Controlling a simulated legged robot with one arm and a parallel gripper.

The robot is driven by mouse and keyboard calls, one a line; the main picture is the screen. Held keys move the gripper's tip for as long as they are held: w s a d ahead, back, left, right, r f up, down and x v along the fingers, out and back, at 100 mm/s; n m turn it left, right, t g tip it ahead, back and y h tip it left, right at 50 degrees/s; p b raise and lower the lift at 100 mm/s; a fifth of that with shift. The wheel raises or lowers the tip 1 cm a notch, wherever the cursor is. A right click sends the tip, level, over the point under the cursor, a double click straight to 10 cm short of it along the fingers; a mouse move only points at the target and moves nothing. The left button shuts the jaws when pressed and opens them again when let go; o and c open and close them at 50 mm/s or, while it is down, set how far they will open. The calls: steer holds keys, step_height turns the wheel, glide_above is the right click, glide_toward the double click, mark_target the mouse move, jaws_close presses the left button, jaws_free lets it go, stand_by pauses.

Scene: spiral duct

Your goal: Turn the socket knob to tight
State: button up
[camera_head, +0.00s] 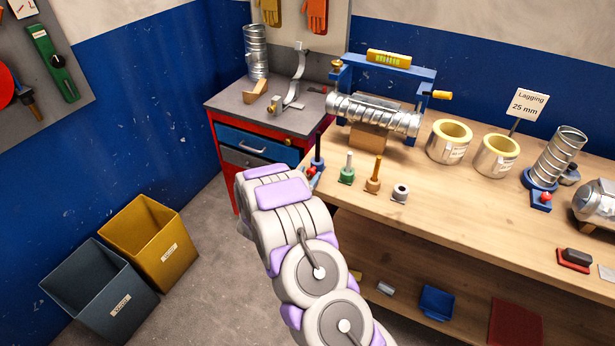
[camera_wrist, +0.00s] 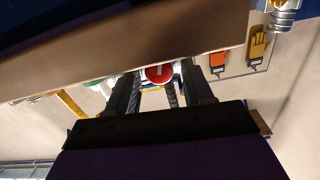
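A red round knob (camera_wrist: 158,73) with a pale bar across its face shows in the wrist view, between my finger tips. In the head view a red knob (camera_head: 311,171) sits on a blue socket at the bench's left corner, beside a dark upright rod (camera_head: 317,150). My gripper (camera_wrist: 160,92) is open, with its two dark fingers apart on either side of the knob and no visible contact. A second red knob (camera_head: 545,196) sits on the blue socket of a tilted spiral duct (camera_head: 559,157).
A green stand (camera_head: 347,174), an orange-brown stand (camera_head: 374,181) and a small grey ring (camera_head: 400,192) stand just right of the knob. A duct lies in a blue frame (camera_head: 390,68) behind. The wooden bench edge (camera_wrist: 110,60) passes close in the wrist view.

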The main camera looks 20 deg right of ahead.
steer(key=c, duration=0.9)
steer(key=shift+m+b, duration=0.55)
steer(key=shift+m, duration=0.95)
steer(key=o, duration=1.1)
steer(key=shift+a, duration=0.1)
steer(key=p+v, duration=0.2)
steer(key=v, duration=1.5)
steer(key=shift+s+a+f+p, duration=0.1)
steer(key=shift+s+a+p, duration=0.05)
steer(key=shift+p, duration=0.25)
